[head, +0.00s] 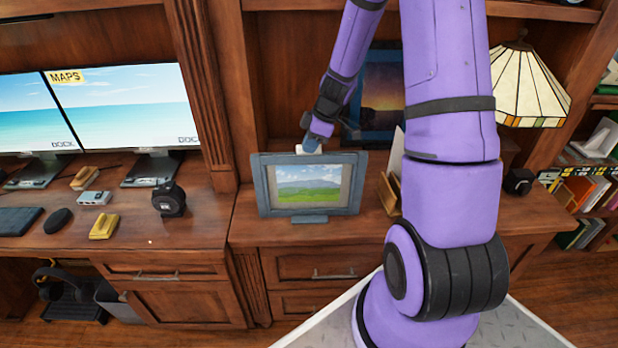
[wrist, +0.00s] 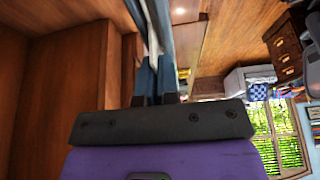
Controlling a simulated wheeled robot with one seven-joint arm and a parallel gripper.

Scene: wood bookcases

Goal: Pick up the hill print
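The hill print (head: 308,186) is a picture of green fields and hills in a blue-grey frame. It stands upright on the wooden desk in the middle of the head view. My gripper (head: 309,146) reaches down to the frame's top edge from behind. In the wrist view my gripper's blue fingers (wrist: 158,80) are close together at the edge of the frame, which shows edge-on (wrist: 185,35). They look shut on it. The exact contact is partly hidden.
A dark framed sunset picture (head: 382,92) stands behind my arm. A wooden holder (head: 390,192) is right of the print. A stained-glass lamp (head: 527,88) is farther right.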

